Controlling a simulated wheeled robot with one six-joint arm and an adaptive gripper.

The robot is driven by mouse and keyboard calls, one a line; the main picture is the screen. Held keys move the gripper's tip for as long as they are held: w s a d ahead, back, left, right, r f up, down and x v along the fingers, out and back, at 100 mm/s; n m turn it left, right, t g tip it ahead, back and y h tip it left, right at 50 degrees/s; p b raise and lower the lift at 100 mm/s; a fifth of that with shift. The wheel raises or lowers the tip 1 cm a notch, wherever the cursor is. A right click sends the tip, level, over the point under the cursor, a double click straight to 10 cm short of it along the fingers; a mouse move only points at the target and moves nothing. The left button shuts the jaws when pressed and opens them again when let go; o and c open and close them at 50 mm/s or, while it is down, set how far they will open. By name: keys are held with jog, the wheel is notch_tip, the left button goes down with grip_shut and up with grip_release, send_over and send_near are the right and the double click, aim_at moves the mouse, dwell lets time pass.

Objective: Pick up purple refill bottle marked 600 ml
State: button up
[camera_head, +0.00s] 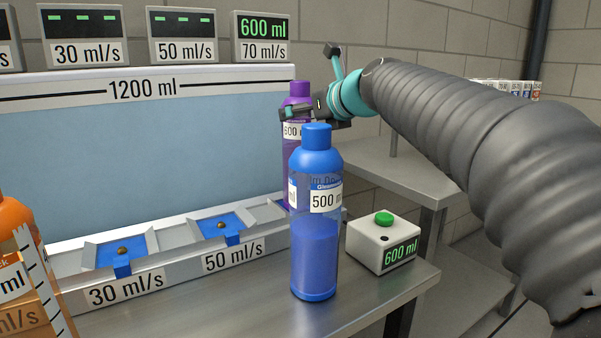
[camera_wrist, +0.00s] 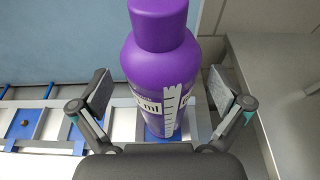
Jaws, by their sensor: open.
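The purple bottle (camera_head: 297,142) labelled "600" stands upright at the right end of the tray ledge, partly hidden by the blue bottle in the head view. My gripper (camera_head: 316,114) is at its upper part, beside its shoulder. In the wrist view the purple bottle (camera_wrist: 160,60) stands between the two open fingers (camera_wrist: 162,100), with a visible gap on each side. Its label is partly seen, with "ml" and a scale.
A blue bottle (camera_head: 316,230) marked 500 stands in front of the purple one, near my gripper. A white box (camera_head: 383,245) with a green button reads 600 ml. An orange bottle (camera_head: 14,230) is at far left. A tank (camera_head: 140,150) marked 1200 ml stands behind the ledge.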

jog(key=x, duration=0.3)
jog(key=c, duration=1.6)
jog(key=shift+r, duration=0.15)
jog(key=shift+c, duration=0.5)
jog(key=shift+r, duration=0.15)
